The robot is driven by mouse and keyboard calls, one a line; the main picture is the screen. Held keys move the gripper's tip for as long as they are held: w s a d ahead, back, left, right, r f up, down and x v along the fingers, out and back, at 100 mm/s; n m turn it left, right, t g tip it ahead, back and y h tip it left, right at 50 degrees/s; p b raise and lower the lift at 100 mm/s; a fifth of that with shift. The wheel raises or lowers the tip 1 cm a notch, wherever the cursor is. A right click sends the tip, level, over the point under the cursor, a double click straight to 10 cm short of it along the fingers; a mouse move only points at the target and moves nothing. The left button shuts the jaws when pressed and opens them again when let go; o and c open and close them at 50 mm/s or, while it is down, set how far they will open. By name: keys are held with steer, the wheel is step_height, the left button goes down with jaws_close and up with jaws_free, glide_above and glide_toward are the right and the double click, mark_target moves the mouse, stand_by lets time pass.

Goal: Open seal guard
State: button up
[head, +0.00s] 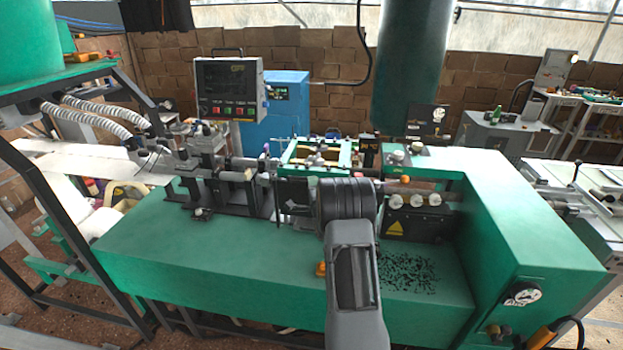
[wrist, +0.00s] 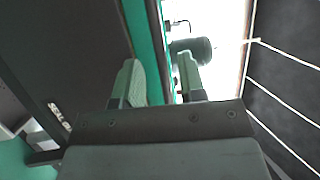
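A green-framed guard (head: 285,170) stands on the green machine behind my wrist in the head view. I take it for the seal guard, but no label shows this. My arm's dark round joint hides part of its front, and my gripper is hidden there too. In the wrist view my gripper (wrist: 159,78) has its two pale fingers apart with a gap between them. A green edge (wrist: 158,45) runs beyond and between the fingers. A dark rounded part (wrist: 192,50) is just behind the right fingertip. I cannot tell whether either finger touches anything.
The green machine top (head: 240,240) is mostly clear at left front. A control panel (head: 229,88) with a screen stands at back left. White round knobs (head: 415,200) and a tall green housing (head: 510,220) are right of my arm. A metal fixture (head: 215,165) sits left.

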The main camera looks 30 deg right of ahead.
steer(key=shift+x, duration=1.25)
jaws_close()
